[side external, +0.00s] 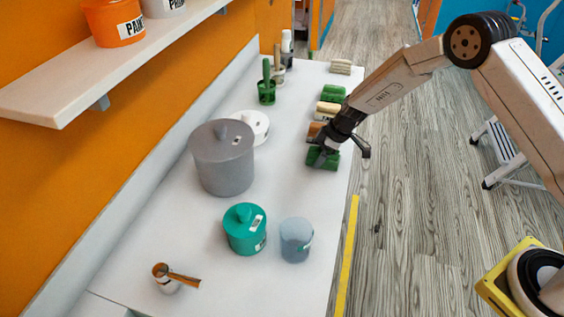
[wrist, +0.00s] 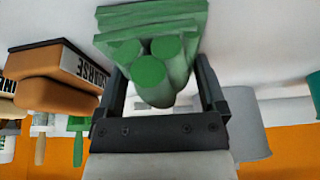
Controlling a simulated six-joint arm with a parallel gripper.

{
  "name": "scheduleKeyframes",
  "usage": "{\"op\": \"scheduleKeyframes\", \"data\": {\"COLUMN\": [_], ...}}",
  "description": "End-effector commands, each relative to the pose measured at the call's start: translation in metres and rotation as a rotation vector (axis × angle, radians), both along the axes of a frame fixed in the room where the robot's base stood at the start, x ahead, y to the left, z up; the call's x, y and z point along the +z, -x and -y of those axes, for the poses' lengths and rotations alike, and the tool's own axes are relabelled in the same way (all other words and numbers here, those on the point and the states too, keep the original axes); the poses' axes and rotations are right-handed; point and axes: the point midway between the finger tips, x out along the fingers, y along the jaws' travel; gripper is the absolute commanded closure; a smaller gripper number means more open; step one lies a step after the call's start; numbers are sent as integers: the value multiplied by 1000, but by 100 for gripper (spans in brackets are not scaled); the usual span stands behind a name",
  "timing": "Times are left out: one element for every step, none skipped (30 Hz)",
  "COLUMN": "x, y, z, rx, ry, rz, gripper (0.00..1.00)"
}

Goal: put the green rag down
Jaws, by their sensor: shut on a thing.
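The green rag (side external: 324,159) is a folded and rolled bundle near the right edge of the white counter (side external: 185,270). My gripper (side external: 333,146) is shut on it from above. In the wrist view the green rag (wrist: 150,62) fills the space between the two dark fingers of my gripper (wrist: 162,85), with its rolled ends facing the camera. The rag is at or just above the counter top; I cannot tell whether it touches. My fingers hide part of it in the side view.
An orange-brown block marked COARSE (wrist: 60,68) lies close beside the rag. A grey pot (side external: 222,165), a teal pot (side external: 245,230) and a grey-blue bucket (side external: 297,241) stand nearer; counter between is clear.

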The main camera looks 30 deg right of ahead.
Motion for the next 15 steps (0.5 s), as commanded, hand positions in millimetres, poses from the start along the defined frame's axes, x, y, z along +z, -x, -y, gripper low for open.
{"op": "scheduleKeyframes", "data": {"x": [-1, -1, -1, 0, 0, 0, 0, -1, -1, -2, -2, -3, -4, -3, -3], "y": [0, 0, -1, -1, 0, 0, 0, 0, 0, 0, 0, 0, 0, -1, 0], "z": [0, 0, 0, 0, 0, 0, 0, 0, 0, 0, 0, 0, 0, 0, 0], "rx": [0, 0, 0, 0, 0, 0, 0, 0, 0, 0, 0, 0, 0, 1, 1], "ry": [0, 0, 0, 0, 0, 0, 0, 0, 0, 0, 0, 0, 0, 0, 0], "rz": [1, 1, 1, 1, 1, 1, 1, 1, 1, 1, 1, 1, 1, 2, 2], "gripper": [65, 65, 65, 65, 65, 65, 65, 65, 65, 65, 65, 65, 65, 1, 0]}}
